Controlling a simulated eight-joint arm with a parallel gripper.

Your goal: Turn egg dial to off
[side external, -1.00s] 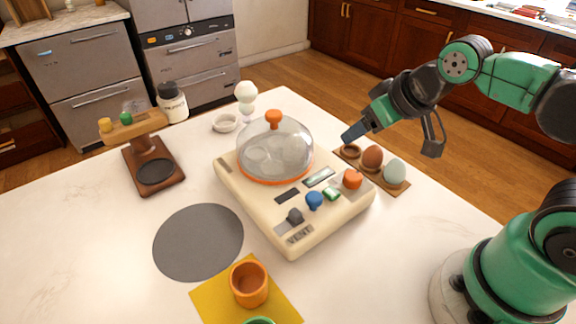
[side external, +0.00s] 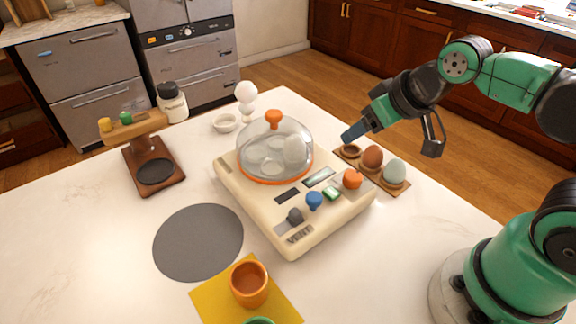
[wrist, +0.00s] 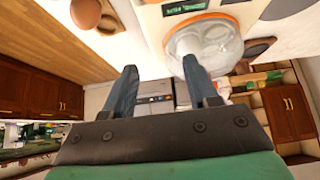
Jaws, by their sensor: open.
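A cream egg cooker (side external: 330,223) stands mid-table under a clear dome (side external: 262,150) with an orange knob on top. I cannot tell which is the egg dial or read any setting. My gripper (side external: 354,132) is open and empty, above the table right of the dome, touching no dial. In the wrist view its fingers (wrist: 162,82) are spread apart.
A wooden egg tray (side external: 402,186) with a brown and a pale egg sits right of the cooker. A grey round mat (side external: 198,243), an orange cup (side external: 249,284) on a yellow cloth and a wooden stand (side external: 152,165) lie left and front.

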